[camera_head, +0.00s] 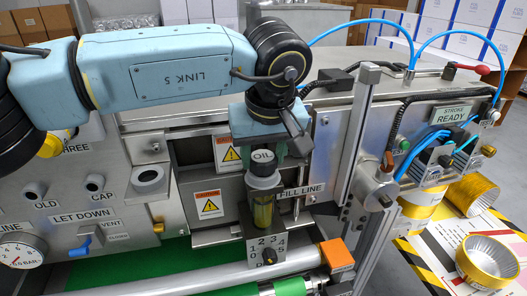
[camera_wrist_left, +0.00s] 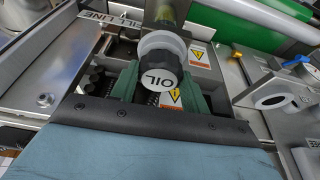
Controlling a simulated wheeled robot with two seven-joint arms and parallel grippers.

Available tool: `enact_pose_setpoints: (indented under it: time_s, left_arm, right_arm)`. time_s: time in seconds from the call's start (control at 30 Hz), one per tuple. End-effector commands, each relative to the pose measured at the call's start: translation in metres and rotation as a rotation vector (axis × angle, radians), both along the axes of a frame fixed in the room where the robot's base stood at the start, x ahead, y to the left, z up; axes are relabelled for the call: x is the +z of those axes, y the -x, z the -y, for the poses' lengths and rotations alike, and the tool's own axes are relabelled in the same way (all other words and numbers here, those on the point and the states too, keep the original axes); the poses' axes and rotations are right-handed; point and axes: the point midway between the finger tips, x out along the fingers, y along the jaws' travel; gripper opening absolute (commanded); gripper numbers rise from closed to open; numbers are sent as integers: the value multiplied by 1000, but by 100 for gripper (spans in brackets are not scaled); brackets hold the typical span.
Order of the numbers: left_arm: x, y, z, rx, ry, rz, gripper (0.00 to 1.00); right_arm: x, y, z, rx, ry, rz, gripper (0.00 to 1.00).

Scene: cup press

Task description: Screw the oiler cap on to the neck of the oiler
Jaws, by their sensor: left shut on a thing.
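The oiler cap (camera_head: 263,156) is dark, with a round top marked OIL. It also shows in the left wrist view (camera_wrist_left: 160,80), between the green fingers of my left gripper (camera_head: 260,148). The left gripper is shut on the cap from above. The oiler (camera_head: 262,211) stands upright below it, with a clear body holding yellow liquid. In the wrist view a pale collar (camera_wrist_left: 161,42) shows just beyond the cap, in line with it. The cap sits over the oiler's neck; I cannot tell how far the threads are engaged. My right gripper is not in view.
A FILL LINE plate (camera_head: 300,191) is close right of the oiler. A numbered block (camera_head: 265,248) and an orange block (camera_head: 336,253) stand in front. A metal post (camera_head: 357,130) rises to the right. A panel with a gauge (camera_head: 20,252) is at left.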

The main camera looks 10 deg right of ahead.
Motion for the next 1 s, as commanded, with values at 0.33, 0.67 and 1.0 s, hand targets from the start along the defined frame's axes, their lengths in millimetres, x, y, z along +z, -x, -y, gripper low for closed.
enact_pose_setpoints:
  time_s: [0.33, 0.67, 1.0]
  left_arm:
    - [-6, 0, 0, 0, 0, 0, 56]
    - [-6, 0, 0, 0, 0, 0, 71]
    - [30, 10, 1, 0, 3, 5, 71]
  right_arm:
    - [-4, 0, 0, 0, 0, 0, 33]
    - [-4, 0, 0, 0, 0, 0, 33]
    - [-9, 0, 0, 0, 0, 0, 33]
